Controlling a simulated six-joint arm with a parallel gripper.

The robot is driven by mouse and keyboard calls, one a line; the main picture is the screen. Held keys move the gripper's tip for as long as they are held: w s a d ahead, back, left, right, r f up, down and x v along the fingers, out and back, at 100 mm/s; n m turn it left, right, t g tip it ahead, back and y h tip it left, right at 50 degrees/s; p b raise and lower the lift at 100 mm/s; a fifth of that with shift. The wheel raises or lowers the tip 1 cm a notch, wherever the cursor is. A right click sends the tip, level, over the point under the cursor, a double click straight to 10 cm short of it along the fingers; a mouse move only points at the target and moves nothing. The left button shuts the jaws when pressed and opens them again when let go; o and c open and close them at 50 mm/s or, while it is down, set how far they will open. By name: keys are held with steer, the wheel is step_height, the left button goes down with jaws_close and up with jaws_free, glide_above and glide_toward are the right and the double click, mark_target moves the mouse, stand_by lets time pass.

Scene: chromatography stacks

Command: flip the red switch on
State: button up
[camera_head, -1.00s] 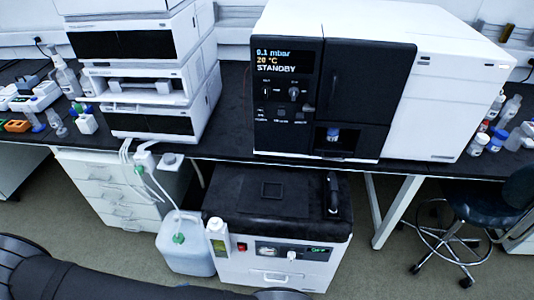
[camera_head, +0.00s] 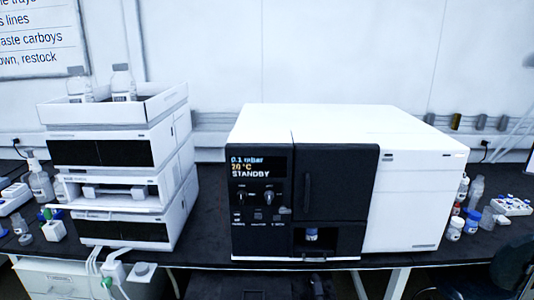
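The red switch is not in view now. One second ago, a small red switch showed on the front of the white and black unit on the floor under the bench. Only part of that unit's dark top (camera_head: 250,287) shows now, dim at the bottom edge, and its front is out of the picture.
A large white instrument (camera_head: 415,190) with a black front stands on the dark bench; its display (camera_head: 250,167) reads STANDBY. Stacked white modules (camera_head: 120,150) stand at left. Small bottles (camera_head: 455,228) stand at right.

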jaws_close()
stand_by(1.3)
